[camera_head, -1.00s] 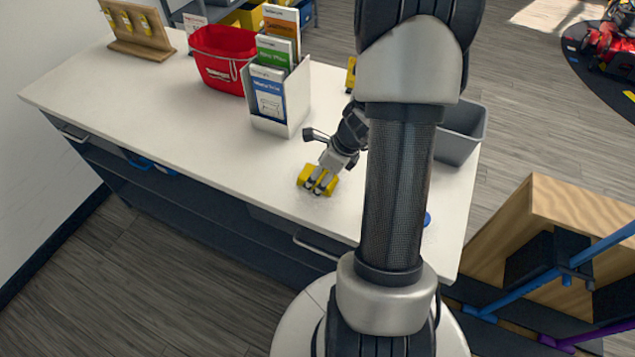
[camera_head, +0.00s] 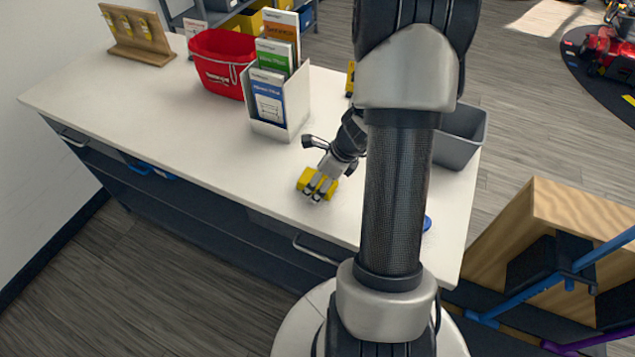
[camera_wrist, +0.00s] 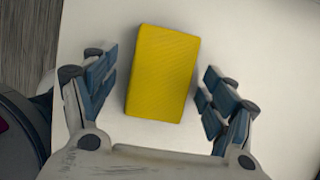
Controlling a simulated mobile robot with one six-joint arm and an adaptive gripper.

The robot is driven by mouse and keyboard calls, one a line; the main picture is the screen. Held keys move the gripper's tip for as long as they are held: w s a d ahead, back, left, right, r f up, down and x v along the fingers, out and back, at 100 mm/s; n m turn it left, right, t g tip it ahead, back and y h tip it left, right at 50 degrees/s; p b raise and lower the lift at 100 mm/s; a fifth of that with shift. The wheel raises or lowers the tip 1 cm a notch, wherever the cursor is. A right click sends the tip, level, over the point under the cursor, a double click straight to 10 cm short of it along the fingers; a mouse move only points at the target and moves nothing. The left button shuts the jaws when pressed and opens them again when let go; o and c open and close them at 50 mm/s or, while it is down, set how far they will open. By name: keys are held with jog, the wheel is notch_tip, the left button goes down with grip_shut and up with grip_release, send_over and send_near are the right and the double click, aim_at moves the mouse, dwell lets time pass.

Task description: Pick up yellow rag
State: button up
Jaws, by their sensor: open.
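The yellow rag (camera_head: 305,180) is a small folded block lying on the white counter, near its front edge. My gripper (camera_head: 320,188) is over it in the head view, and its fingers hide part of the rag. In the wrist view the rag (camera_wrist: 162,73) lies between the two fingers of my gripper (camera_wrist: 157,100), slightly tilted. The fingers are spread, with a gap to the rag on each side. The rag's far end reaches beyond the fingertips.
On the white counter (camera_head: 150,100) stand a red bucket (camera_head: 213,70), a brochure holder (camera_head: 280,125) behind my gripper, and a wooden stand (camera_head: 137,45) at the far left. A grey bin (camera_head: 460,145) is at the right, partly behind my arm. A blue round item (camera_head: 427,223) lies near the right edge.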

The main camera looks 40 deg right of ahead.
jog(key=shift+c, duration=0.4)
jog(key=shift+s, duration=0.1)
jog(key=c, duration=1)
notch_tip(320, 180, up, 21)
jog(key=p, duration=0.9)
jog(key=shift+f, duration=0.2)
